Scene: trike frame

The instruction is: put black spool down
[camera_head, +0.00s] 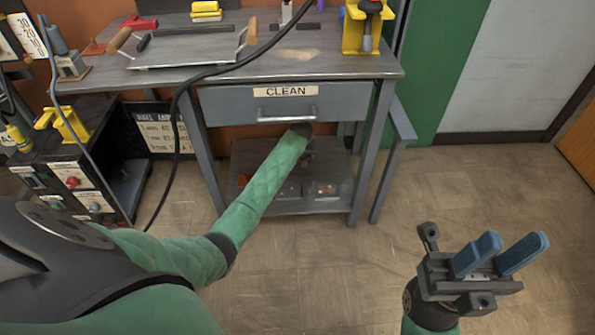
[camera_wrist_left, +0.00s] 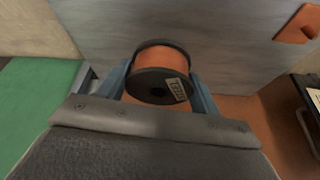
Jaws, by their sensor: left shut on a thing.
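In the left wrist view, the black spool (camera_wrist_left: 161,86), with black flanges, an orange winding and a pale label, sits between the two blue fingers of my left gripper (camera_wrist_left: 162,76). The gripper is shut on it. In the head view my left arm reaches below the drawer of the grey workbench (camera_head: 365,62), and its gripper and the spool are mostly hidden in the shade there. My right gripper (camera_head: 498,253) is open and empty, with its blue fingers apart, over the floor at the lower right.
The drawer (camera_head: 285,104) marked CLEAN is closed above my left arm. The lower shelf (camera_head: 330,205) holds small dark items. A tray (camera_head: 190,48) and yellow tools crowd the top. A black cable (camera_head: 177,130) hangs in front at left. Floor at right is clear.

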